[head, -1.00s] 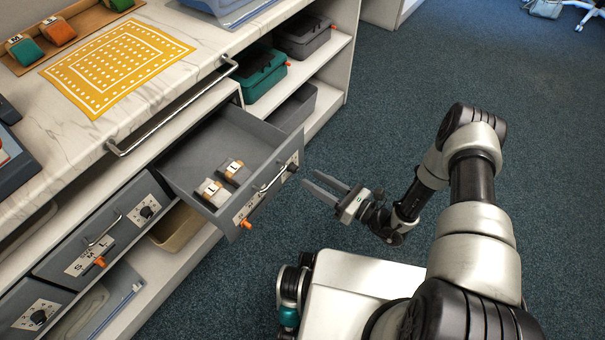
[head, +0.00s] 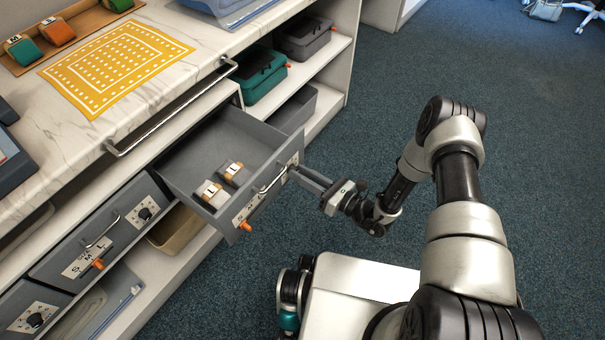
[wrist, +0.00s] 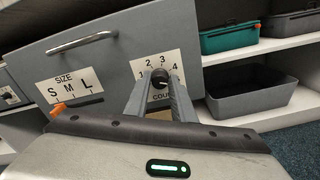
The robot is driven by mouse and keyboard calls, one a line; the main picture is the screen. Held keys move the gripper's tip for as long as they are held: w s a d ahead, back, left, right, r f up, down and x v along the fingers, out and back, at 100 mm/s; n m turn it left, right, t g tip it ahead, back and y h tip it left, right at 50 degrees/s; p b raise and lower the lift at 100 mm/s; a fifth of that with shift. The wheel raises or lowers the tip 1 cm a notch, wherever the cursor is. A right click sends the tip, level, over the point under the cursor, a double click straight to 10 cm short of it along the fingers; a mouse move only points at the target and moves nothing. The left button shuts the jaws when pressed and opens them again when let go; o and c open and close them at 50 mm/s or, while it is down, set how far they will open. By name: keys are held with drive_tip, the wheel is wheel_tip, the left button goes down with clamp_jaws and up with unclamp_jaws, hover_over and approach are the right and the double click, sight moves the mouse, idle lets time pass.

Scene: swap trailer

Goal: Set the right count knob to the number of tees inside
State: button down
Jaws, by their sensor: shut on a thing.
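The right drawer (head: 172,169) is pulled open. Inside near its front lie two rolled bundles with L labels, the tees (head: 208,192) and (head: 233,173). On the drawer front, the black count knob (wrist: 160,77) sits on a white count plate (wrist: 143,65) with numbers around it. My gripper (head: 293,173) reaches the drawer front from the right and is shut on the knob. In the wrist view the two fingers stand on either side of the knob. The size plate (wrist: 68,87) reads S M L, with an orange slider (wrist: 58,109) near S.
A second drawer (head: 105,228) with its own knob is closed at the left. A metal rail (head: 170,112) runs along the counter edge. Teal (head: 262,75) and grey (head: 303,38) cases stand on shelves at the right. The carpet (head: 370,80) is clear.

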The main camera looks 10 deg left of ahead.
drive_tip(key=shift+n, duration=0.4)
drive_tip(key=n+p, duration=0.4)
drive_tip(key=n, duration=0.9)
drive_tip(key=n+p, duration=0.4)
drive_tip(key=n, duration=0.8)
drive_tip(key=shift+s+f+n+p, duration=0.15)
drive_tip(key=shift+n+p, duration=0.15)
drive_tip(key=shift+n, duration=0.1)
drive_tip(key=c, duration=1.5)
unclamp_jaws()
